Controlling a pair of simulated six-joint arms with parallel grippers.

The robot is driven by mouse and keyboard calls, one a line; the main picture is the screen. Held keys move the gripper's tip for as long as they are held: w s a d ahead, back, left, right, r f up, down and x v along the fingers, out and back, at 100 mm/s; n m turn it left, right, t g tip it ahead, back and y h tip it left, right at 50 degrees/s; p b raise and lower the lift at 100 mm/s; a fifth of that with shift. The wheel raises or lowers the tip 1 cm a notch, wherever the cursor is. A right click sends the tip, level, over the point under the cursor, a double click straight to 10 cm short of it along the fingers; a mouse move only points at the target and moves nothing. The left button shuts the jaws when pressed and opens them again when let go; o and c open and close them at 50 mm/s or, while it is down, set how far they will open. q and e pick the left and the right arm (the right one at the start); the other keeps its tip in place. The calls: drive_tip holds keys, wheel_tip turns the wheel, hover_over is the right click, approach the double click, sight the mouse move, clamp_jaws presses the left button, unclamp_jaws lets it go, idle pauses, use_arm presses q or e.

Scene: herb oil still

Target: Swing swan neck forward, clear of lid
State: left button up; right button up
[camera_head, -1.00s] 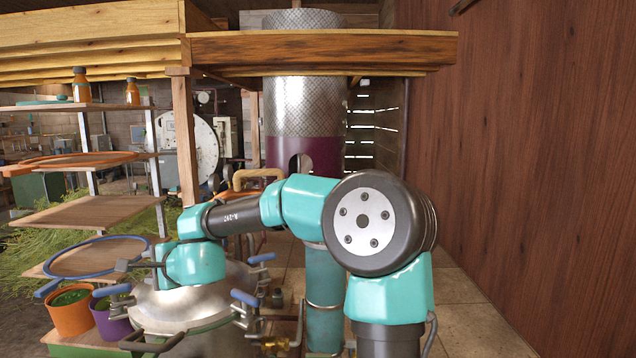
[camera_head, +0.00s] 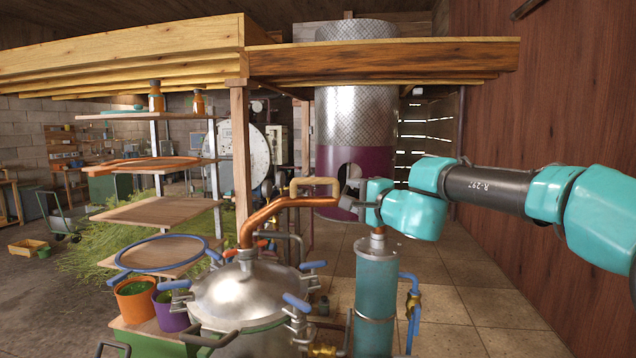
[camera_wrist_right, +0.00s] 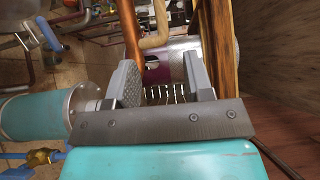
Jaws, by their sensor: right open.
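The copper swan neck (camera_head: 285,205) rises from the domed steel lid (camera_head: 250,292) and bends right, toward the top of the teal column (camera_head: 376,285). A tan looped handle (camera_head: 315,182) stands on its upper run. My right gripper (camera_head: 350,199) is at the pipe's right end, above the teal column. In the right wrist view, its jaws (camera_wrist_right: 160,68) are open. The swan neck (camera_wrist_right: 131,35) reaches the left finger there, and the handle (camera_wrist_right: 155,36) lies ahead of the gap. I cannot tell whether finger and pipe touch. My left gripper is out of view.
Blue-handled clamps (camera_head: 297,303) ring the lid. A wooden post (camera_head: 240,150) and beam (camera_head: 385,60) stand behind and above. Shelves and two plant pots (camera_head: 136,300) are at left. The tiled floor at right (camera_head: 475,290) is clear.

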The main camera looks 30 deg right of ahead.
sight(317, 182)
drive_tip(key=w, duration=1.7)
drive_tip(key=shift+w+a+r, duration=0.1)
drive_tip(key=shift+a+r, duration=0.15)
drive_tip(key=shift+a, duration=0.15)
drive_tip(key=shift+c, duration=0.2)
clamp_jaws()
